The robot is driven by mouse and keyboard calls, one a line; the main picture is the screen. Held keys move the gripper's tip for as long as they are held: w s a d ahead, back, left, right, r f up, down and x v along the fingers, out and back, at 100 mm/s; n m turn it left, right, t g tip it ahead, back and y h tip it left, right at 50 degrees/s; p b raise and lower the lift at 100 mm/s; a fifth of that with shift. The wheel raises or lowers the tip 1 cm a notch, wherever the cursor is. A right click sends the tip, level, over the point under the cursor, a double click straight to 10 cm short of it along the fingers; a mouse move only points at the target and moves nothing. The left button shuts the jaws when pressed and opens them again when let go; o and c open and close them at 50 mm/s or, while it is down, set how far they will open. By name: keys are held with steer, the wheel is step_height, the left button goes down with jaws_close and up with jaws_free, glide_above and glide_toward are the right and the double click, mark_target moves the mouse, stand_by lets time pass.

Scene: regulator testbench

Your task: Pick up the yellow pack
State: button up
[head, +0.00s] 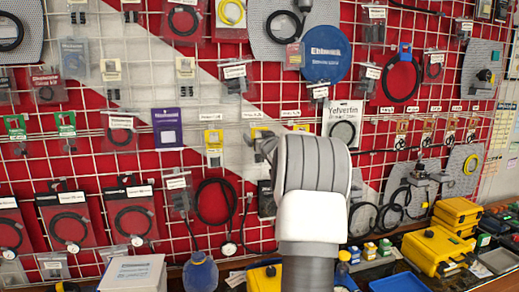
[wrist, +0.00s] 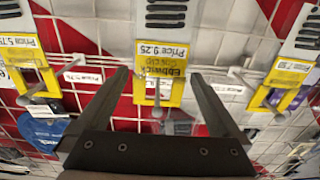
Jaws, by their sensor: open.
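A yellow pack (wrist: 163,68) hangs on a hook at the middle of the wrist view, where it appears upside down, with a price tag across it. My gripper (wrist: 158,75) is open, with one finger on each side of this pack. Whether the fingers touch it or how deep they reach cannot be told. Similar yellow packs hang to the left (wrist: 30,55) and right (wrist: 288,75) in the wrist view. In the head view, one yellow pack (head: 214,140) hangs clear left of my arm; another (head: 262,132) is partly hidden behind my arm. My fingertips are hidden there.
A white wire grid (head: 350,105) on a red and grey wall carries many hooks and hanging packs close around. Yellow cases (head: 436,250), a blue tray (head: 399,283) and a white box (head: 134,274) stand below on the bench.

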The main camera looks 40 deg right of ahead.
steer(key=p+x, duration=0.1)
steer(key=x, duration=0.2)
steer(key=shift+w+d, duration=0.15)
steer(key=shift+w, duration=0.1)
steer(key=c, duration=1.3)
